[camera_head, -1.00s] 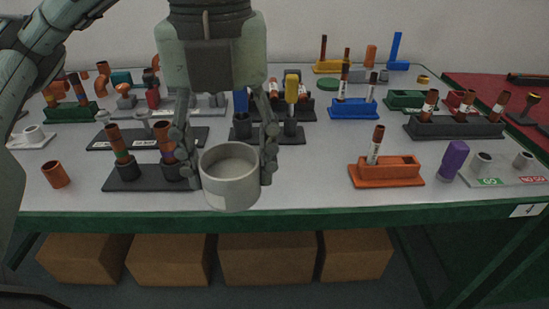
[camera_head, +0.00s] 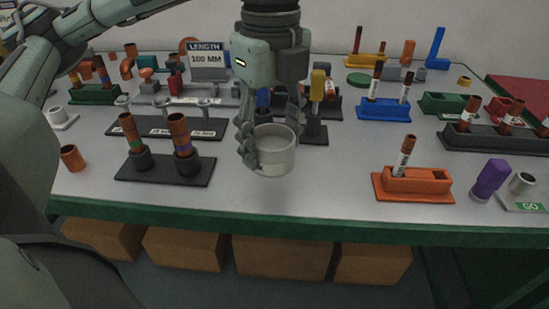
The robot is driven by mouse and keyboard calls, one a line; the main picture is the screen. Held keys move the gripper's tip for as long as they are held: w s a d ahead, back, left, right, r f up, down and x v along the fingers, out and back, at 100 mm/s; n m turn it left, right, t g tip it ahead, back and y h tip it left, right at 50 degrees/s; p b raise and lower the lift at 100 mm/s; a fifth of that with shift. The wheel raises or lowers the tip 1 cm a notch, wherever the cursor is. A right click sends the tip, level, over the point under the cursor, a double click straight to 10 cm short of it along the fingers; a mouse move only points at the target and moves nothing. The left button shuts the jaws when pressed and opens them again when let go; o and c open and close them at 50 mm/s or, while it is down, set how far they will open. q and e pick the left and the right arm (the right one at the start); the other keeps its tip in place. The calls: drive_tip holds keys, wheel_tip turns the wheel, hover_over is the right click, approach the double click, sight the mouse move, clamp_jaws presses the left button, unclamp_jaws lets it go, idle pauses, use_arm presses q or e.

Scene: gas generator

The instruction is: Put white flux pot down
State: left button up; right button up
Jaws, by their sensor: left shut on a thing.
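The white flux pot (camera_head: 277,158) is a short, open, off-white cup near the middle of the view. My left gripper (camera_head: 270,140) is shut on the pot, with one finger on its left side and the other behind its right side. The pot is upright and shows over the front part of the table (camera_head: 300,200). I cannot tell whether its base touches the table top. My right gripper is not in view.
A black stand (camera_head: 165,169) with two copper tubes is left of the pot. An orange holder (camera_head: 413,184) and a purple cylinder (camera_head: 490,178) are to the right. Free table lies between pot and orange holder. Cardboard boxes (camera_head: 283,257) sit below the table.

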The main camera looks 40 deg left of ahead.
sight(274, 145)
use_arm(q)
drive_tip(key=shift+w+a+f, duration=0.15)
drive_tip(key=shift+w+f, duration=0.3)
drive_tip(key=shift+w, duration=0.05)
wheel_tip(274, 145, down, 3)
drive_tip(key=shift+f, duration=0.3)
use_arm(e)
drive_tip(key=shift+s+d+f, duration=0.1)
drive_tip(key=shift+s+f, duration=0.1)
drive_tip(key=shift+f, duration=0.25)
use_arm(q)
drive_tip(key=shift+f, duration=0.1)
drive_tip(key=shift+f, duration=0.1)
drive_tip(key=o, duration=1.1)
drive_tip(key=shift+o, duration=0.8)
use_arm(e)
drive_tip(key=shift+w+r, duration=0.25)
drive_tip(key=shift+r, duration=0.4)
